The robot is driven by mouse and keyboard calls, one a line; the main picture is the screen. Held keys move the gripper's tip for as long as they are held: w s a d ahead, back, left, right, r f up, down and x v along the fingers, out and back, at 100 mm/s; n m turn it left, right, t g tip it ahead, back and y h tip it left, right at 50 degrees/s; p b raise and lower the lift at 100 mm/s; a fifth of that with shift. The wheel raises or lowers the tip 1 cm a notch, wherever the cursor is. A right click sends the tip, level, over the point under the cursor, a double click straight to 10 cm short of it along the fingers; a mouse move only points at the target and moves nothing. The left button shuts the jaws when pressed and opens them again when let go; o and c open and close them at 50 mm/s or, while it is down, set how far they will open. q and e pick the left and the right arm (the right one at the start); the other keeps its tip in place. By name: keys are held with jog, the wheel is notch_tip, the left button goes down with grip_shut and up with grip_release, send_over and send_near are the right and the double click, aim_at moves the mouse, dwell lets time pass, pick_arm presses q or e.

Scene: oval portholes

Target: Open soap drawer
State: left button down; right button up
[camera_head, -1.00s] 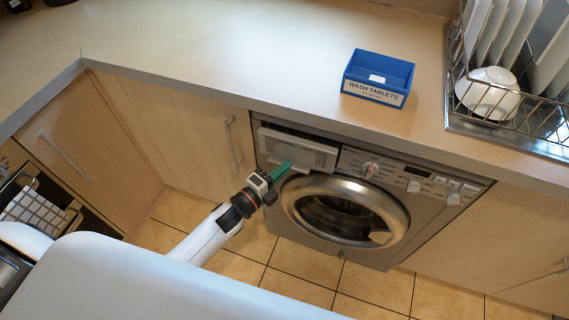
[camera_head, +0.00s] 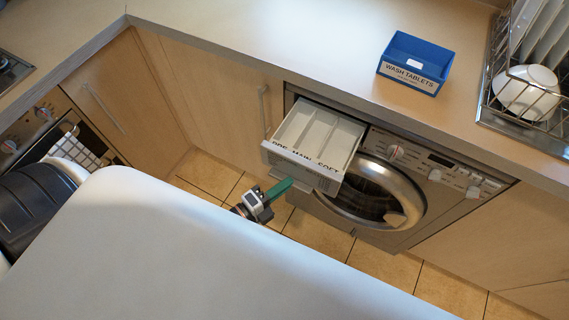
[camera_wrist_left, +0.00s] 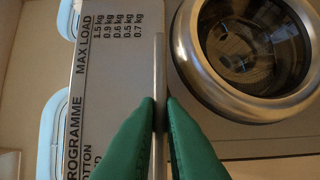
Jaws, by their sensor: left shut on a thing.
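The soap drawer (camera_head: 318,146) of the washing machine is pulled out, and its open compartments show from above, with lettering along the front edge. My left gripper (camera_head: 283,187), with green fingers, is at the lower lip of the drawer front. In the left wrist view the green fingertips (camera_wrist_left: 161,103) are shut on the thin edge of the drawer's handle lip (camera_wrist_left: 160,75). The printed drawer front (camera_wrist_left: 112,60) shows beside them. The washing machine (camera_head: 432,205) has its round door closed. My right gripper is not in view.
A blue wash tablets box (camera_head: 414,66) stands on the worktop (camera_head: 240,45) above the machine. A dish rack (camera_head: 500,105) with a white bowl (camera_head: 526,90) is at the right. Tiled floor lies below the drawer.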

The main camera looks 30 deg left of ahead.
pick_arm(q)
jog(key=c, duration=1.5)
grip_release()
jog(key=b+v, duration=0.1)
jog(key=v, duration=1.1)
jog(key=shift+b, duration=0.3)
jog(key=s+a+f+n+g+y+p, duration=0.15)
jog(key=f+n+g+y, duration=0.35)
jog(key=f, duration=0.7)
jog(key=s+a+f+n+g+y, duration=0.1)
jog(key=s+f+n+g, duration=0.15)
jog(key=f+n, duration=0.7)
jog(key=s+f+n+g, duration=0.2)
jog(key=s+f, duration=0.2)
jog(key=s+f+n+g+y+p, duration=0.1)
jog(key=s+f+n+g, duration=0.1)
jog(key=s+f, duration=0.3)
jog(key=s+f+n+g, duration=0.2)
jog(key=s+f+g, duration=0.2)
jog(key=f, duration=0.1)
jog(key=shift+s+d+f, duration=0.1)
jog(key=shift+s+d, duration=0.05)
jog(key=shift+s, duration=0.05)
